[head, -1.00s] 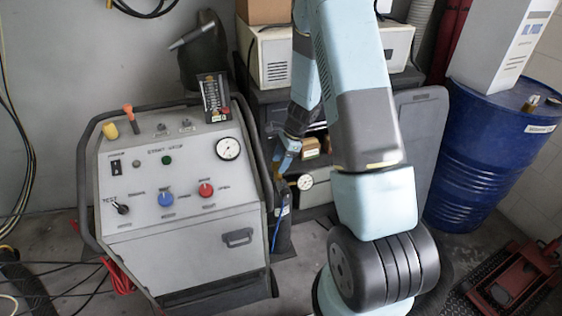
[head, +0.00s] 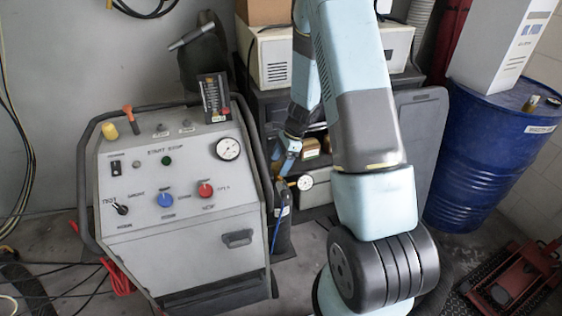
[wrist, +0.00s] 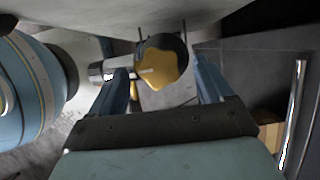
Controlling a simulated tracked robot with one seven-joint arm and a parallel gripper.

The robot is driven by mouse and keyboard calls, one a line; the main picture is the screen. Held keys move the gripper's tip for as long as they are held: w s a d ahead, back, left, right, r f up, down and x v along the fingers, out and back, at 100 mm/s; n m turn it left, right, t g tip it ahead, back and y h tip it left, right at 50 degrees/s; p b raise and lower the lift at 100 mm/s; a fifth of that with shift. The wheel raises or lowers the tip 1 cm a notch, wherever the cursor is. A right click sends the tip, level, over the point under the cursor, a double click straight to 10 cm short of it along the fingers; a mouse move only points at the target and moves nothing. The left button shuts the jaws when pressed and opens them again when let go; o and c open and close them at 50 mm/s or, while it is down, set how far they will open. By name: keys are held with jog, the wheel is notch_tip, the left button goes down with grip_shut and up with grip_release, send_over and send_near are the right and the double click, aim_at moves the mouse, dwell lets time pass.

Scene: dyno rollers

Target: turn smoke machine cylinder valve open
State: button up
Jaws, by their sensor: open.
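The smoke machine cylinder (head: 283,215) stands as a dark upright shape just right of the console, with its small yellow valve (head: 281,184) at the top and a gauge (head: 305,182) beside it. My gripper (head: 286,166) reaches down from above, just over the valve. In the wrist view, a round golden knob (wrist: 163,68) with a dark rim appears between the two blue fingers of my gripper (wrist: 161,64). The fingers are open, with visible gaps on both sides of the knob. I cannot tell the valve's turned position.
The grey console (head: 180,215) stands close on the left, its dark tube frame near my gripper. A dark shelf (head: 268,112) with a beige device (head: 275,58) is behind. A blue drum (head: 490,150) stands right. A blue hose (head: 277,228) hangs below the valve.

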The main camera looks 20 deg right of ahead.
jog(key=v, duration=1.3)
jog(key=shift+d+r, duration=0.2)
jog(key=shift+w, duration=0.1)
jog(key=s+a+r+n+t+h, duration=0.15)
jog(key=s+r+n, duration=0.3)
jog(key=r, duration=0.45)
jog(key=s+a+r+n, duration=0.35)
jog(key=s+r, duration=0.25)
jog(key=r, duration=0.3)
jog(key=s+r+n+t+h, duration=0.1)
jog(key=s+r+n, duration=0.3)
jog(key=s, duration=0.5)
jog(key=s+r+n+t+h, duration=0.2)
jog(key=s+r+n, duration=0.3)
jog(key=s, duration=0.4)
jog(key=shift+s+a+n+t, duration=0.2)
jog(key=shift+a+n+t, duration=0.2)
jog(key=shift+t, duration=0.15)
